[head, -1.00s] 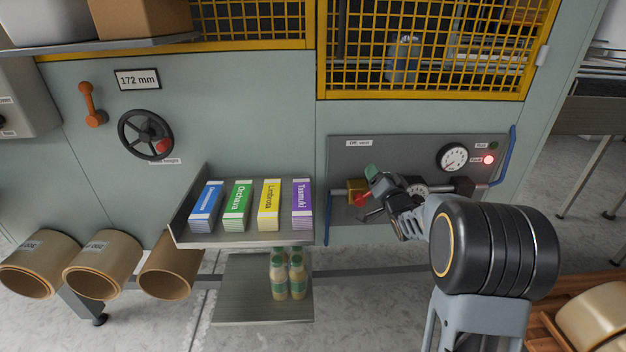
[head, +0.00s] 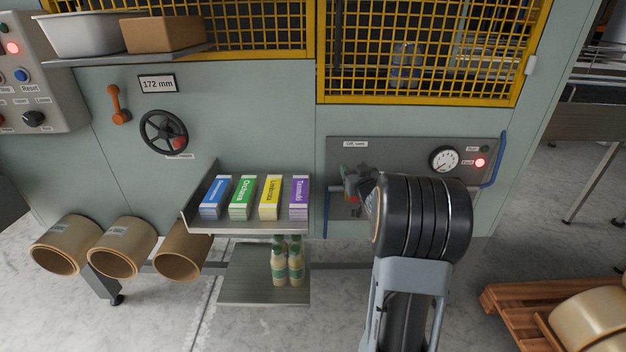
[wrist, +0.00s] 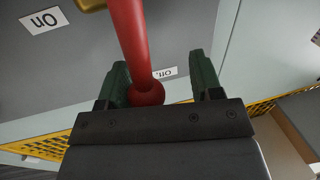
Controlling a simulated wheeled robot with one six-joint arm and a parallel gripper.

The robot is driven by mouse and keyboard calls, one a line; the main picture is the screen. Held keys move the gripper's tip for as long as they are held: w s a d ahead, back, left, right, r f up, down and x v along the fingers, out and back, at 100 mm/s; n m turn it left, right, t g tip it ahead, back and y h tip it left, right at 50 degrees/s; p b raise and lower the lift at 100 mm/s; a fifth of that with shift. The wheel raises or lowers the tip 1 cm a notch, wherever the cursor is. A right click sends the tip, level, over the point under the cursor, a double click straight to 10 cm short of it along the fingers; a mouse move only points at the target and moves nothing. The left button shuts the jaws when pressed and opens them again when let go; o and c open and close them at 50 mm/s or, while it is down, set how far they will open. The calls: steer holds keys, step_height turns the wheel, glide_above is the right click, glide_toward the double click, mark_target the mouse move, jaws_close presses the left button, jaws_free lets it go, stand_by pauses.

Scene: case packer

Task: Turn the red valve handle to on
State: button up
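The red valve handle (wrist: 130,40) reaches down from the top of the wrist view to a round red knob. Its knob end lies between the two green fingertips of my gripper (wrist: 160,85). The knob is close to the left finger, with a clear gap to the right finger, so my gripper is open around the handle. A brass part shows at the top of the wrist view, beside an inverted "on" label (wrist: 45,20). In the head view my gripper (head: 354,180) is at the grey valve panel (head: 400,146), and my arm hides most of the valve.
A gauge (head: 444,159) and a lit red lamp (head: 480,162) sit on the panel, with a blue pipe (head: 500,160) at its right edge. Left of my gripper, a shelf (head: 245,228) holds several coloured cartons. Bottles stand on a lower shelf (head: 240,287).

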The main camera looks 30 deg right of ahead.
steer(key=v, duration=1.3)
steer(key=s+a+r+g+y+p, duration=0.1)
steer(key=s+a+r+g+p, duration=0.1)
steer(key=a+r+g+p, duration=0.2)
steer(key=s+a+r+g+y+p, duration=0.1)
steer(key=s+a+r+g+p, duration=0.2)
steer(key=a+r+g+p, duration=0.2)
steer(key=shift+a+r+p, duration=1.9)
steer(key=shift+a+p, duration=1.35)
steer(key=shift+a, duration=0.2)
steer(key=shift+s, duration=0.1)
